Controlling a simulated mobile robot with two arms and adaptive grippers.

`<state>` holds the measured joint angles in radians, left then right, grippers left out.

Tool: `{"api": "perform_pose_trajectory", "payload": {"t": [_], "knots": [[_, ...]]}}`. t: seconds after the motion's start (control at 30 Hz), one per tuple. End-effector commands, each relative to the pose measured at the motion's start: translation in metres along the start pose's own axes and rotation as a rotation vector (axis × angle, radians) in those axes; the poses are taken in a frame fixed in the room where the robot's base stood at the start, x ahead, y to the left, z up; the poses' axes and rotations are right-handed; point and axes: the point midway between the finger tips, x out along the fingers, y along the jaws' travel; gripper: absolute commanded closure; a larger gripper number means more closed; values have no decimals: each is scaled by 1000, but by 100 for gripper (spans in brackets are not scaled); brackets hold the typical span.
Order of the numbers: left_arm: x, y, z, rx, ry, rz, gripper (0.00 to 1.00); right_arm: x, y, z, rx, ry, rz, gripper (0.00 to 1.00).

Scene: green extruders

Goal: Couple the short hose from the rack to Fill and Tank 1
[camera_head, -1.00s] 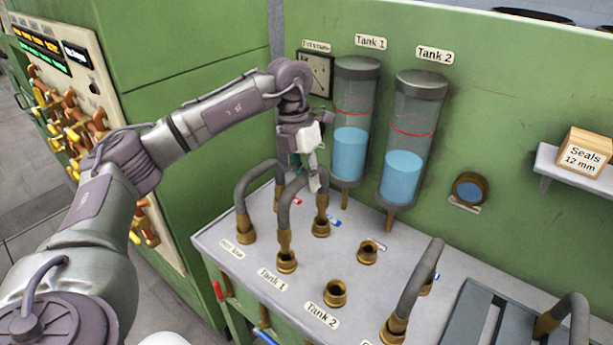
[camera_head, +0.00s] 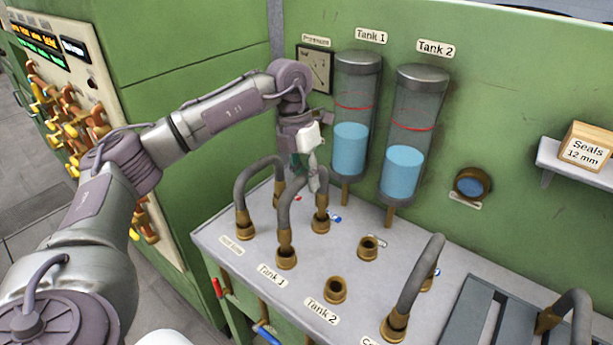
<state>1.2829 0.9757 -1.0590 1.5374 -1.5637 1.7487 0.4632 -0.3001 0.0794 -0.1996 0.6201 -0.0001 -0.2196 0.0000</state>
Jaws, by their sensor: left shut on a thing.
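A short grey hose (camera_head: 286,208) with brass ends arches over the bench top. Its front end stands at the port labelled Tank 1 (camera_head: 286,257), and its other end is at a brass port (camera_head: 320,222) behind and to the right. Both ends look upright at their ports; I cannot tell if they are fully locked. My left gripper (camera_head: 311,180) reaches in from the back left and is shut on the top of this hose, hiding part of it. I cannot read a Fill label. My right gripper is not in view.
Another hose (camera_head: 240,185) arches close by on the left. A third hose (camera_head: 415,283) stands at the right, and one more (camera_head: 572,312) is by the grey slatted rack (camera_head: 480,300). The Tank 2 port (camera_head: 335,290) and a port behind it (camera_head: 368,247) are empty. Glass tanks (camera_head: 350,150) stand behind.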

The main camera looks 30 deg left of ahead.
Motion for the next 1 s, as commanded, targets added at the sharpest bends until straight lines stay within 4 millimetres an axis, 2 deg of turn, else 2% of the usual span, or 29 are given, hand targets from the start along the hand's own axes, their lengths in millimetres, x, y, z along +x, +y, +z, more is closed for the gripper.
{"api": "perform_pose_trajectory", "payload": {"t": [1.0], "knots": [[20,4,0,0,-2,-1,100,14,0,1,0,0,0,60]]}}
